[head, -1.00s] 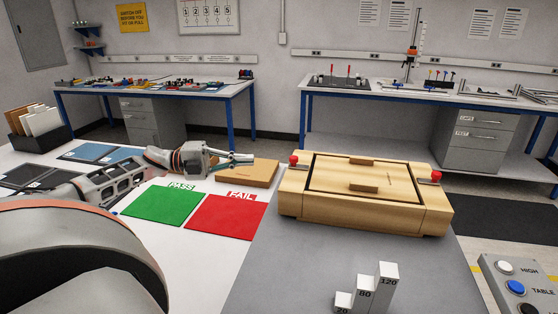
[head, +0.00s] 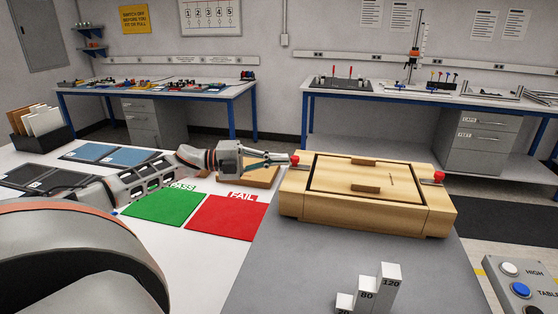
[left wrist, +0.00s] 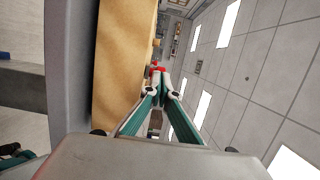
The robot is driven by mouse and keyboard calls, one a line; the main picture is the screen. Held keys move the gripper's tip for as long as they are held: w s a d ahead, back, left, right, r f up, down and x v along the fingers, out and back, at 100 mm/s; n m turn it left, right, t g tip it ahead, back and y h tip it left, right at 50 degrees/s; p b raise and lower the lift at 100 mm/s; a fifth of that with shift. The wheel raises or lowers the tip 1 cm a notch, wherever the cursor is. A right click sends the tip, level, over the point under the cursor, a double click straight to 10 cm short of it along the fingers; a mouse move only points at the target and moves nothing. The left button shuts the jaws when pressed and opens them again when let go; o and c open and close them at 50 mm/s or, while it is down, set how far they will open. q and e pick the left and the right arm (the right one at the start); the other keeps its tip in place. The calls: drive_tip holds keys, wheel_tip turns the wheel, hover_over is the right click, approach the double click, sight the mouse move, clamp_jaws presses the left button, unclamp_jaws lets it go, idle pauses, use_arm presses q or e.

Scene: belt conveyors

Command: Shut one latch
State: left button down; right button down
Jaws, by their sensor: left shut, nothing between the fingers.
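A wooden box (head: 330,209) with a panel in its top sits on the grey surface. A red latch (head: 294,160) is at its left edge and another red latch (head: 439,177) is at its right edge. My left gripper (head: 285,160) is shut and empty, its fingertips right beside the left latch; I cannot tell whether they touch it. In the left wrist view the fingers (left wrist: 160,78) meet in front of red latch parts (left wrist: 156,70), with the wooden box (left wrist: 120,60) alongside. My right gripper is not in view.
Green (head: 165,210) and red (head: 226,218) mats lie left of the box. Grey numbered steps (head: 385,290) stand in front of the box. A button panel (head: 525,285) is at lower right.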

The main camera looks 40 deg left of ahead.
sight(294, 162)
use_arm(q)
drive_tip(key=shift+d, duration=0.1)
drive_tip(key=w+d, duration=0.1)
drive_tip(key=d, duration=0.1)
drive_tip(key=w+d, duration=0.1)
drive_tip(key=d, duration=0.1)
drive_tip(key=shift+w, duration=0.1)
drive_tip(key=shift+a, duration=0.1)
idle(0.5)
